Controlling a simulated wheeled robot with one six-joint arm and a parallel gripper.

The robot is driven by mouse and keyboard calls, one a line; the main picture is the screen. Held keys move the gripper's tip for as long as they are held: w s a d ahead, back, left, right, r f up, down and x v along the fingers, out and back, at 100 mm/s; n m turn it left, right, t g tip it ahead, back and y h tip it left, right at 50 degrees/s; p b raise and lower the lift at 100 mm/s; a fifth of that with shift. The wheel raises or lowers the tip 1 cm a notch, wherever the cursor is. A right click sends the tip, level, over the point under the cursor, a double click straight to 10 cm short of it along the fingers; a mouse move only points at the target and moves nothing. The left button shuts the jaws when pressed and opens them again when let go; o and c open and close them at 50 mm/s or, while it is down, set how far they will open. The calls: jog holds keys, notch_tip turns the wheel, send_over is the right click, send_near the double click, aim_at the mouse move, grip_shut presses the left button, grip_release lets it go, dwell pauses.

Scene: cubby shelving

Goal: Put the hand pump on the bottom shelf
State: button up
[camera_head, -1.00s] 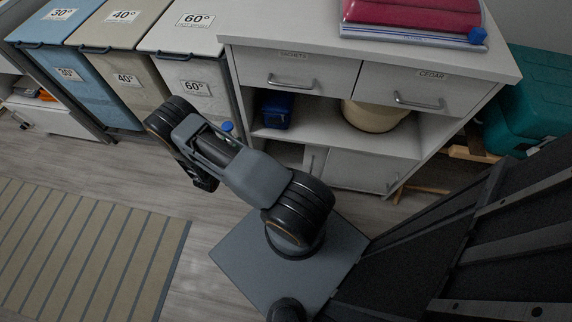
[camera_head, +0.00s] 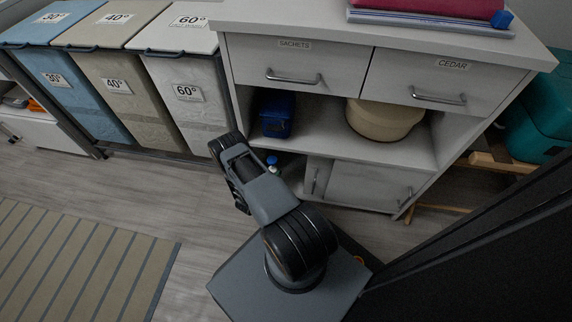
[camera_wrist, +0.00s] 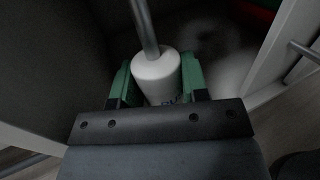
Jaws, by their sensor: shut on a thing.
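My gripper (camera_wrist: 155,88) has green fingers. They are shut around the hand pump (camera_wrist: 156,72), a white cylinder with a grey rod rising from its top and partly hidden lettering. In the head view a blue and white part of the pump (camera_head: 272,163) shows just beyond my arm, while my fingers are mostly hidden there. The pump is at the opening of the bottom shelf (camera_head: 292,169), left of the cabinet doors. In the wrist view the dark compartment floor (camera_wrist: 228,38) lies around and behind it. I cannot tell whether the pump's base touches the shelf.
A door with a bar handle (camera_wrist: 303,52) stands close on the right in the wrist view. The middle shelf above holds a blue box (camera_head: 277,114) and a round beige container (camera_head: 384,119). Laundry bins (camera_head: 178,95) stand to the left. Open floor (camera_head: 190,208) lies in front.

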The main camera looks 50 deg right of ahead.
jog(key=w+d+f+b, duration=0.1)
jog(key=d+f+b, duration=0.2)
jog(key=d, duration=0.7)
jog(key=shift+w+f+b, duration=0.2)
jog(key=shift+w+b, duration=0.15)
jog(key=shift+b, duration=0.45)
jog(key=shift+f, duration=0.1)
jog(key=o, duration=1)
jog(key=shift+f, duration=0.1)
